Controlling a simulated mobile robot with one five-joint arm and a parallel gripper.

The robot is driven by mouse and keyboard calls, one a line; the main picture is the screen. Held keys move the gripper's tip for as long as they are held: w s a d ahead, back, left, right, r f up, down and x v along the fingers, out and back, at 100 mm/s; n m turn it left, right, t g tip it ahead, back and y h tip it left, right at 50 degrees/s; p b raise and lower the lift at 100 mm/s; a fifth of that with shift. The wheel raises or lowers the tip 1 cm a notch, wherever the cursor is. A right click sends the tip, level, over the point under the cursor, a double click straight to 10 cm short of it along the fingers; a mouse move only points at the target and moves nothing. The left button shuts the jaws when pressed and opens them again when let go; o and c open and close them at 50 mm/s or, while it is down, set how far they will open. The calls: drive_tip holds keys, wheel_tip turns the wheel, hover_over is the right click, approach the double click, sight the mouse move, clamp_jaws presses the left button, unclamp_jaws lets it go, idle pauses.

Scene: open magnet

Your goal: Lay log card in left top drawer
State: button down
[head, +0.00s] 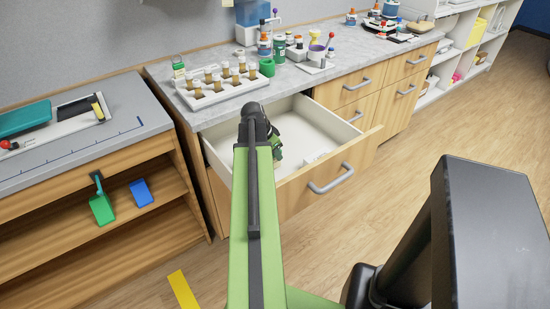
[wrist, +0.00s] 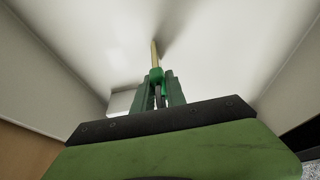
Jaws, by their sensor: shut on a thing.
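The left top drawer (head: 290,205) is pulled open under the grey counter, and its white inside shows. My gripper (head: 277,148) reaches down into the drawer space and is partly hidden by my arm. In the wrist view my gripper (wrist: 160,92) is shut on a thin tan strip, which looks like the log card (wrist: 154,54) seen edge-on. The strip points away from the fingers toward the white drawer surface. I cannot tell whether it touches that surface. The card cannot be made out in the head view.
A small white block (wrist: 121,102) lies in the drawer; white pieces also show in the head view (head: 318,160). A rack of jars (head: 222,82) and several bottles stand on the counter above. A shelf unit with a green scoop (head: 102,208) stands left.

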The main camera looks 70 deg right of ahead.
drive_tip(key=shift+f, duration=0.25)
drive_tip(key=c, duration=1.4)
unclamp_jaws()
drive_tip(key=shift+s+r, duration=0.1)
drive_tip(key=shift+o, duration=0.2)
drive_tip(key=p+v, duration=1.1)
drive_tip(key=v, duration=0.1)
drive_tip(key=shift+r, duration=0.1)
